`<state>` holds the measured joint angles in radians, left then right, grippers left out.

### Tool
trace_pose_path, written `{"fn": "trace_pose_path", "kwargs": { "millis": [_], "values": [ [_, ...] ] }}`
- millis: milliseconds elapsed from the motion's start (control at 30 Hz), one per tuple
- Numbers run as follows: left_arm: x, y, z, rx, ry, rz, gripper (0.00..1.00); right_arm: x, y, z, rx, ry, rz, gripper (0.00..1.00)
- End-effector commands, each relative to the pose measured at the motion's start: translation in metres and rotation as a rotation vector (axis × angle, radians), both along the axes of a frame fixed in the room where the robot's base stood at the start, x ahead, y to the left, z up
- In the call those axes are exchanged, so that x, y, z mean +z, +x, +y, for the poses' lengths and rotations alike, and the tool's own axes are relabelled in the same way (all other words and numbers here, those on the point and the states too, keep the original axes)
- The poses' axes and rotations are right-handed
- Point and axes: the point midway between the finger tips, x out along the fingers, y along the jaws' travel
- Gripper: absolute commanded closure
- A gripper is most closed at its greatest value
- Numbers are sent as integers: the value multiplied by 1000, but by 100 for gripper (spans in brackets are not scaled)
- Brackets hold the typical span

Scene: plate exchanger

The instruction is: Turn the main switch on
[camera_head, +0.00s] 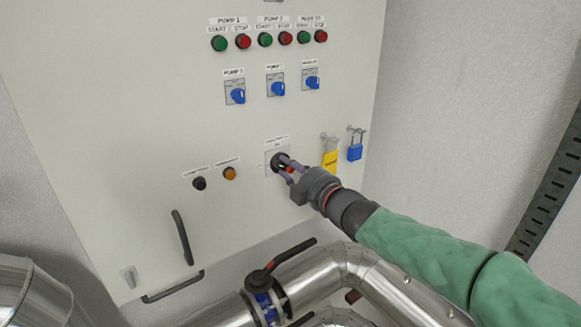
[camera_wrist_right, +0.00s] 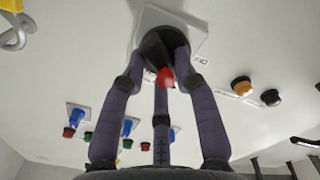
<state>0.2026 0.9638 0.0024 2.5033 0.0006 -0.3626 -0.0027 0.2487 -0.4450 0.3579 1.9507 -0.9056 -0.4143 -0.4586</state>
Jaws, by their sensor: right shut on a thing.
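The main switch (camera_head: 271,159) is a dark round knob on a light square plate, low on the grey cabinet door. In the right wrist view the black switch base (camera_wrist_right: 158,45) and a red part (camera_wrist_right: 166,77) show between my fingers. My right gripper (camera_head: 285,166) reaches in from the right and is shut on the main switch, its fingers around the knob. The fingers also show in the wrist view (camera_wrist_right: 163,66). They hide part of the knob, and I cannot read its position mark. My left gripper is not in view.
Black (camera_head: 199,184) and orange (camera_head: 230,173) buttons sit to the left. Blue selectors (camera_head: 237,96) and green and red buttons are above. Metal pipes (camera_head: 330,268) with a valve run below.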

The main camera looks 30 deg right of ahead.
Motion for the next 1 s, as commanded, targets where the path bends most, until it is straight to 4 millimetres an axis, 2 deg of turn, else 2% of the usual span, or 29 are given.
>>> {"fn": "trace_pose_path", "kwargs": {
  "millis": [600,1000],
  "values": [
    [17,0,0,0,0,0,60,-3,0,-2,0,580,50,100],
    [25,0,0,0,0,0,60,-5,0,-2,-1,866,71,100]
  ]
}}
